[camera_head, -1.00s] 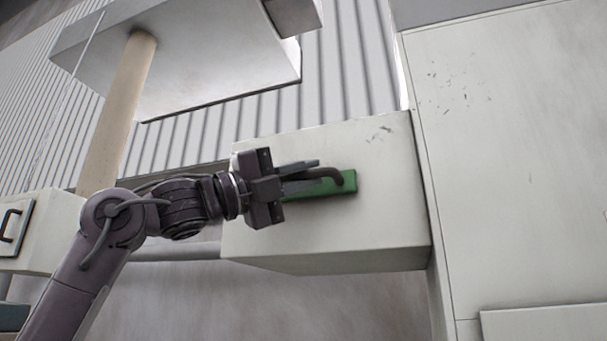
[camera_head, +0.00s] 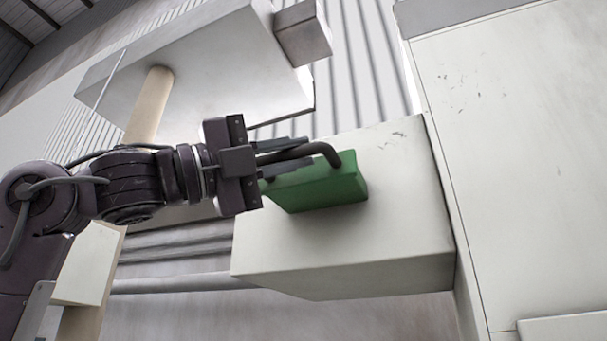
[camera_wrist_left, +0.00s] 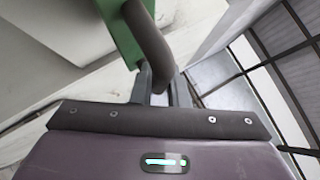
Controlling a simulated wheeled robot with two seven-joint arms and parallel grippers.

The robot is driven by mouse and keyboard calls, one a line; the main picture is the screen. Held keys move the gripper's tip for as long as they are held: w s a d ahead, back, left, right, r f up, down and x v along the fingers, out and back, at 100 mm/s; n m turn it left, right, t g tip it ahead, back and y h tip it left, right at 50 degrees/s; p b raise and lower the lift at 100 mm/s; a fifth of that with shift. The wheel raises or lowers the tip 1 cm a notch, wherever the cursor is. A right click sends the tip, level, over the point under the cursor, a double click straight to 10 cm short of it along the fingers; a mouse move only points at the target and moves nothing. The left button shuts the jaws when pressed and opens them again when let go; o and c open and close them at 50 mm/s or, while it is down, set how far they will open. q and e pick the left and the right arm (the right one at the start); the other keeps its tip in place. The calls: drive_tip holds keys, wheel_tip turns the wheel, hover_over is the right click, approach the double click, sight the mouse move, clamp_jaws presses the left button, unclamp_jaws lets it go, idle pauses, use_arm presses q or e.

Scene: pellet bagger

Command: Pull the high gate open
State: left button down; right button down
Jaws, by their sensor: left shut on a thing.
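The high gate is a green block (camera_head: 322,188) with a dark bent handle (camera_head: 326,150), standing out from the front face of a pale box housing. My left gripper (camera_head: 290,156) comes in from the left and is shut on the handle. In the left wrist view the handle (camera_wrist_left: 150,40) runs down from the green block (camera_wrist_left: 118,35) to between the two fingers (camera_wrist_left: 158,85). The far end of the handle inside the jaws is partly hidden. My right gripper is not in view.
The pale box housing (camera_head: 345,255) is behind the gate. A large pale cabinet (camera_head: 510,170) stands to its right. A big pale hopper-like box (camera_head: 210,70) hangs above, with a tan post (camera_head: 150,100) at the left. A grey pipe (camera_head: 180,284) runs below.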

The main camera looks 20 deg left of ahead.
use_arm(q)
drive_tip(key=shift+f, duration=0.1)
drive_tip(key=c, duration=1.8)
unclamp_jaws()
drive_tip(key=shift+o, duration=1.2)
drive_tip(key=shift+s, duration=0.15)
drive_tip(key=shift+o, duration=0.8)
drive_tip(key=shift+s+a, duration=0.15)
drive_tip(key=shift+a, duration=0.1)
drive_tip(key=shift+w, duration=0.2)
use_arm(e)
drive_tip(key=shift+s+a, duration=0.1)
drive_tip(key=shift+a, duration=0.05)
